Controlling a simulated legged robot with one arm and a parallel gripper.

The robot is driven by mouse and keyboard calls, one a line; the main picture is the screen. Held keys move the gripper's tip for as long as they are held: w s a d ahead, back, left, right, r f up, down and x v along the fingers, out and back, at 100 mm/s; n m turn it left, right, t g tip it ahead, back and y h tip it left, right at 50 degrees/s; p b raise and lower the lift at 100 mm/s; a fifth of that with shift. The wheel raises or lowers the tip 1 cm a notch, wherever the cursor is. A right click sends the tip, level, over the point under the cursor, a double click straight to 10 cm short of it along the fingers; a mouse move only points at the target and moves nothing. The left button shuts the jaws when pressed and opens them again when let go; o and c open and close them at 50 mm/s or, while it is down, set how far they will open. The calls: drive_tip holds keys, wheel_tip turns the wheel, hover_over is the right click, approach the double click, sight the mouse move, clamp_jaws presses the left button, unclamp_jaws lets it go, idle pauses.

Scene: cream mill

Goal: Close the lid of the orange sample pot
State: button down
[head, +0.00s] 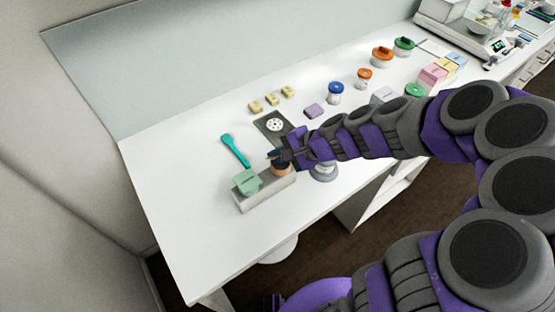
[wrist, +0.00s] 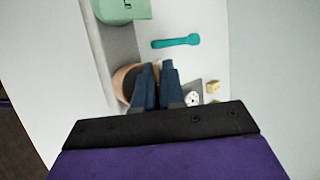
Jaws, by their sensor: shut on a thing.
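The orange sample pot (head: 282,171) sits at the right end of a pale grey rack (head: 265,194) near the table's left part. It also shows in the wrist view (wrist: 121,82), as a tan-orange rim around a dark area, partly covered by my fingers. My gripper (head: 275,156) is at the pot's top, and its two blue fingers (wrist: 155,72) are close together over the pot's right side. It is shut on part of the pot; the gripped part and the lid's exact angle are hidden.
A green pot (head: 247,181) stands in the same rack. A teal spoon (head: 235,150) lies behind it. The table's left side is clear.

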drive_tip(key=shift+s+d+f+t+y+b, duration=0.1)
drive_tip(key=shift+s+f+t+y+b, duration=0.4)
drive_tip(key=shift+b, duration=1)
drive_tip(key=shift+w+r, duration=0.15)
drive_tip(key=shift+w, duration=0.05)
drive_tip(key=c, duration=1.3)
unclamp_jaws()
drive_tip(key=shift+r, duration=0.1)
